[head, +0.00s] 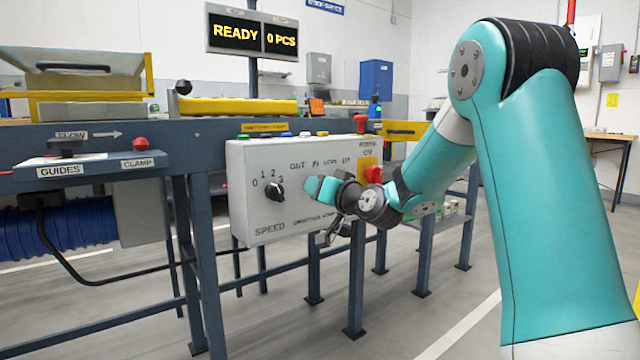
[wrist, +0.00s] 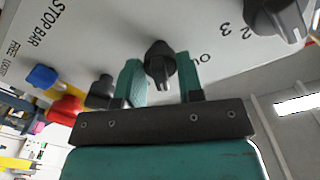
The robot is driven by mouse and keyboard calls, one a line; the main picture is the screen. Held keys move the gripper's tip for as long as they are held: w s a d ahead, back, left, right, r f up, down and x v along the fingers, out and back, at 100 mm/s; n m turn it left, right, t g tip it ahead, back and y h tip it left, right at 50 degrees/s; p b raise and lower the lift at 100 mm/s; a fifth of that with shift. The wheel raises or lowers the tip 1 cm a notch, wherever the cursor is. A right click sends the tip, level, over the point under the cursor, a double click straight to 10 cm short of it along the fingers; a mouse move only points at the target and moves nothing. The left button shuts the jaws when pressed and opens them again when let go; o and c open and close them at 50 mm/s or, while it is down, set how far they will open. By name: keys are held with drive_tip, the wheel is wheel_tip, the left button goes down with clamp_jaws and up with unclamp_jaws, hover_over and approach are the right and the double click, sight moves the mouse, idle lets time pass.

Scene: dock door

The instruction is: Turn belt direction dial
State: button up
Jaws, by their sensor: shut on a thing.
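The belt direction dial (wrist: 159,60) is a black knob on the light grey control panel (head: 255,160). In the wrist view it stands between the two teal fingers of my gripper (wrist: 160,78), one on each side. In the head view my gripper (head: 320,187) is at the panel front, below the "OUT" and "IN" lettering, and hides the dial. My gripper is shut on the dial. The dial's exact pointer setting is hard to read.
Another black knob (wrist: 101,92), a blue knob (wrist: 42,77) and a red knob (wrist: 65,108) are close by. A sign (head: 236,34) reads "READY" and "0 PCS".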

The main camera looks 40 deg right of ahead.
drive_tip(key=shift+m, duration=0.6)
drive_tip(key=shift+p, duration=0.3)
drive_tip(key=o, duration=0.5)
drive_tip(key=shift+o, duration=0.2)
drive_tip(key=s+b, duration=0.5)
drive_tip(key=s, duration=1.2)
drive_tip(key=shift+s+d+b, duration=0.2)
drive_tip(key=shift+d+b, duration=0.1)
